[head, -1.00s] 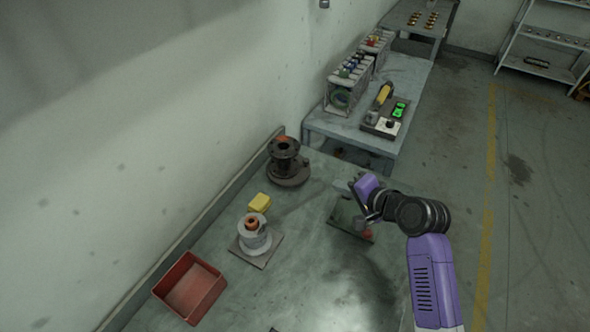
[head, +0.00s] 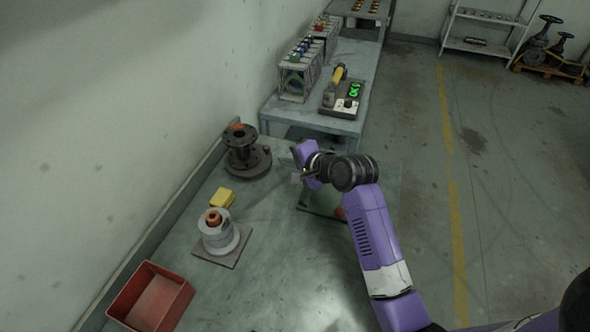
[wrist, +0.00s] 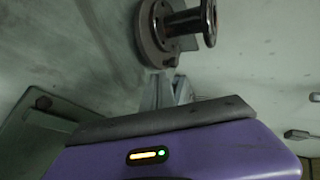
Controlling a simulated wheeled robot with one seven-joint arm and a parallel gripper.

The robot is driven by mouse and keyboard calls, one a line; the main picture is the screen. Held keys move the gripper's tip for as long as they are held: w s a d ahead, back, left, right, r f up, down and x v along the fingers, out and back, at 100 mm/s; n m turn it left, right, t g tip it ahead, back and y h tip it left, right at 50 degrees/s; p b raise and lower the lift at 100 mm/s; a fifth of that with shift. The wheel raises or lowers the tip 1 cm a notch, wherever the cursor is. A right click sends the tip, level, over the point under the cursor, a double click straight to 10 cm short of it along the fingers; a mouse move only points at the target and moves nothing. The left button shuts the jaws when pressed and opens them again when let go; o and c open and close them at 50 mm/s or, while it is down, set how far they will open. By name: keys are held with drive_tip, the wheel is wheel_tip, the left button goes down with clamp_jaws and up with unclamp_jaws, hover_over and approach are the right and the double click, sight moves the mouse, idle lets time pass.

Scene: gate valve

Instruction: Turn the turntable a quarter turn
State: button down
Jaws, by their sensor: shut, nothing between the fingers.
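A dark flanged pipe piece (head: 242,139) stands upright on a round dark base (head: 262,161) at the back of the bench. This base looks like the turntable, but I cannot tell for certain. In the wrist view the flanged piece (wrist: 190,22) and its round grey base (wrist: 148,38) show at the top, beyond the fingers. My gripper (head: 297,178) is to the right of the base in the head view, apart from it. Its fingers (wrist: 166,90) are shut and empty. My arm hides part of a dark plate (head: 318,208) beneath it.
A yellow block (head: 222,197) and a pale round stack with an orange ring (head: 218,232) on a square plate stand left of my arm. A red bin (head: 152,299) is at front left. The wall runs along the left. A second bench (head: 310,118) stands behind.

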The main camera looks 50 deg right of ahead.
sight(269, 151)
drive_tip(key=shift+w+d+f+b, duration=0.15)
drive_tip(key=shift+w+b, duration=0.35)
drive_tip(key=shift+w, duration=0.65)
drive_tip(key=shift+w+d+b, duration=0.25)
drive_tip(key=shift+w+b, duration=0.25)
drive_tip(key=shift+w, duration=0.65)
drive_tip(key=shift+w+d+n+y, duration=0.2)
drive_tip(key=shift+d+n+y, duration=0.2)
drive_tip(key=shift+n+y, duration=0.25)
drive_tip(key=shift+w+d+n+y, duration=0.4)
drive_tip(key=shift+d+n+y, duration=0.1)
drive_tip(key=shift+n+y, duration=0.35)
drive_tip(key=shift+w+d+n+g+y+b, duration=0.25)
drive_tip(key=shift+w+d+n+y+b, duration=0.2)
drive_tip(key=shift+w+n+y, duration=0.45)
drive_tip(key=shift+w+d+n+g+y+b, duration=0.25)
drive_tip(key=shift+w+d+n+y+b, duration=0.15)
drive_tip(key=shift+n+y, duration=0.8)
drive_tip(key=shift+w, duration=0.15)
drive_tip(key=shift+w+d, duration=0.2)
drive_tip(key=shift+w, duration=0.4)
drive_tip(key=shift+w+d, duration=0.15)
drive_tip(key=shift+w, duration=0.75)
